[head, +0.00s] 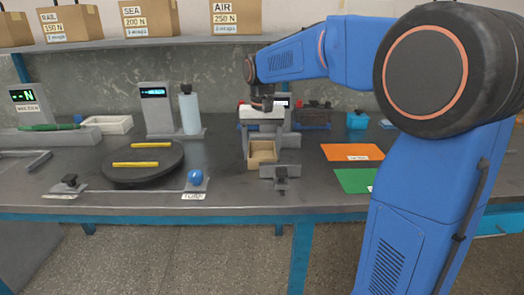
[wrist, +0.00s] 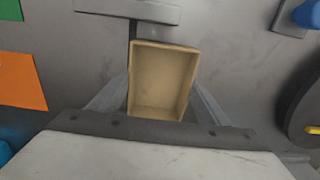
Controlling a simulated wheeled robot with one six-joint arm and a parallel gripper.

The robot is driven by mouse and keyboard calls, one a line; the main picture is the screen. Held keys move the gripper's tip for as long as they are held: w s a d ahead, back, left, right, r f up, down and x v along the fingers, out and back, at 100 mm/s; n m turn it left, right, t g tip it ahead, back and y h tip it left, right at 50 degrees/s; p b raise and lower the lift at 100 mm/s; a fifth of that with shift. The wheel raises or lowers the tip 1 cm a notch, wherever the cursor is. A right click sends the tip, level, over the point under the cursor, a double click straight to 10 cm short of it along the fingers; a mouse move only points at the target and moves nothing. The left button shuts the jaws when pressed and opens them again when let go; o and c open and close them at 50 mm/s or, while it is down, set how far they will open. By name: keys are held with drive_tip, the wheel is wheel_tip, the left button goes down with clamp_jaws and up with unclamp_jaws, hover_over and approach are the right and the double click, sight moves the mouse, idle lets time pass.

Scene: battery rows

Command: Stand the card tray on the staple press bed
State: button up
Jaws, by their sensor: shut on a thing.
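The card tray is a small open tan box (head: 262,152), empty inside. It also shows from above in the wrist view (wrist: 163,80). My gripper (head: 262,148) points down with its grey fingers on either side of the tray, shut on it. The tray is upright and level; I cannot tell whether its underside touches the bench. No staple press is clearly identifiable; a dark machine (head: 313,113) stands at the back, partly hidden.
A black turntable (head: 143,166) with two yellow bars is to the left, near a blue knob (head: 195,178). A bottle (head: 190,110) stands behind. An orange mat (head: 352,152) and a green mat (head: 354,180) lie to the right. A shelf (head: 160,43) with boxes runs above.

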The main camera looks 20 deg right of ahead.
drive_tip(key=shift+f, duration=0.1)
drive_tip(key=o, duration=1)
drive_tip(key=shift+o, duration=0.2)
